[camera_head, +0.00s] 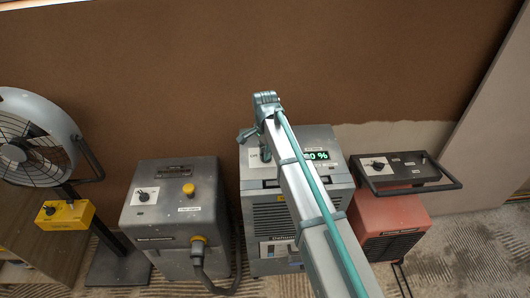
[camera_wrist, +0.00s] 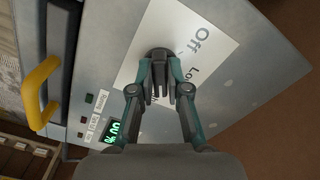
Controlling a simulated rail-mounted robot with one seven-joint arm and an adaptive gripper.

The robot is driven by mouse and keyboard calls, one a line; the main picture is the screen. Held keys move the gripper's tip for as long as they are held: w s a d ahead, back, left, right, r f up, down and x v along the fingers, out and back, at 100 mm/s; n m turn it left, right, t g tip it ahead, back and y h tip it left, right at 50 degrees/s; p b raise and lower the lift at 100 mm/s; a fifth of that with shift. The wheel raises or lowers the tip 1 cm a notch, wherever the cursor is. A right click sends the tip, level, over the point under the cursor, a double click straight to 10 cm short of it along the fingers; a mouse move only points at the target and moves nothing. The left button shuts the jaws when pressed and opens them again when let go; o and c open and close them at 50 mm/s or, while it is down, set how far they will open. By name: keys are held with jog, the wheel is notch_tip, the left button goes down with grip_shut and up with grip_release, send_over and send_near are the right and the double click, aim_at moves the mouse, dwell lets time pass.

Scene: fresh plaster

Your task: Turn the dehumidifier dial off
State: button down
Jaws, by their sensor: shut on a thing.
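The dehumidifier (camera_head: 271,221) is a grey box in the middle of the head view, with a green digital display (camera_head: 317,155) on its top. In the wrist view its dial (camera_wrist: 159,52) is a dark round knob on a white label plate (camera_wrist: 215,52) reading "Off" and "Lo…". My gripper (camera_wrist: 160,78) is shut on the dial, its two fingers on either side of the knob. The fingers hide part of the knob and plate, and I cannot tell which setting it points at. In the head view my arm covers much of the dehumidifier's top.
A grey machine (camera_head: 175,215) with a dial and yellow button stands left, and a red heater (camera_head: 392,215) with a black bar handle right. A fan (camera_head: 35,140) with a yellow control box (camera_head: 65,215) is far left. A brown wall rises close behind.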

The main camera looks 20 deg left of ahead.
jog(key=n+b, duration=0.1)
jog(key=n, duration=0.4)
jog(key=shift+d+n, duration=0.1)
jog(key=shift+n, duration=0.2)
jog(key=n, duration=0.6)
jog(key=shift+d, duration=0.15)
jog(key=n+b, duration=0.1)
jog(key=n, duration=0.5)
jog(key=shift+w+n, duration=0.1)
jog(key=shift+n, duration=0.3)
jog(key=n, duration=0.5)
jog(key=shift+w+d, duration=0.1)
jog(key=shift+n, duration=0.3)
jog(key=c, duration=1.1)
grip_release()
jog(key=shift+c, duration=0.2)
